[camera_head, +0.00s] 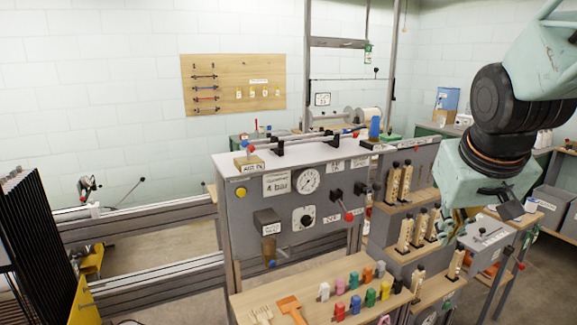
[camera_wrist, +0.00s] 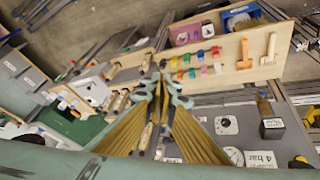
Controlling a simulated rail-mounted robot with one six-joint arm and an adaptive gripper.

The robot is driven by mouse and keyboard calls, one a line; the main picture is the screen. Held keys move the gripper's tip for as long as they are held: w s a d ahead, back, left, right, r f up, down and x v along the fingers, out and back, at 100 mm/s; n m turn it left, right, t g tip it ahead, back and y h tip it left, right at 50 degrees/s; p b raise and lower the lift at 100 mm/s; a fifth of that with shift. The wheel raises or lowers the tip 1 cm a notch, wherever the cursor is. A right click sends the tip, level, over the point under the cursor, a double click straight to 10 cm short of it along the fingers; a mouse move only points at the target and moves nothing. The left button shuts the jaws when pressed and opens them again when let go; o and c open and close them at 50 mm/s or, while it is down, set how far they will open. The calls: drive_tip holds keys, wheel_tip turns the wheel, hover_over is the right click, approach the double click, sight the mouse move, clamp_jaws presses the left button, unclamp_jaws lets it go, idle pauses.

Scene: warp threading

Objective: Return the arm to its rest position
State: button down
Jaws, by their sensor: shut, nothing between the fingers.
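My arm comes in from the upper right of the head view, its wrist hanging in front of the stepped wooden shelves. My gripper (camera_wrist: 163,78) points away from the wrist camera, its fingertips together with nothing between them. In the head view my gripper is mostly hidden behind the wrist and shelf items. Wooden-handled tools (camera_head: 405,235) stand on the shelves close to the left of my wrist. I cannot tell whether anything touches the gripper.
A grey control panel (camera_head: 247,215) with a gauge and knobs stands in the middle. A wooden shelf (camera_head: 250,300) in front holds several coloured clips and an orange tool (camera_head: 291,308). Grey bins (camera_head: 553,205) sit at the right. Rails (camera_head: 140,225) run across the left.

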drive_tip(key=s+a, duration=0.4)
drive_tip(key=s, duration=0.4)
drive_tip(key=s+a+r+g+y, duration=0.1)
drive_tip(key=s+a, duration=0.3)
drive_tip(key=s, duration=0.5)
drive_tip(key=s+a, duration=0.3)
drive_tip(key=s, duration=0.6)
drive_tip(key=shift+a+r+n+y, duration=0.3)
drive_tip(key=shift+a+y, duration=0.1)
idle(1.9)
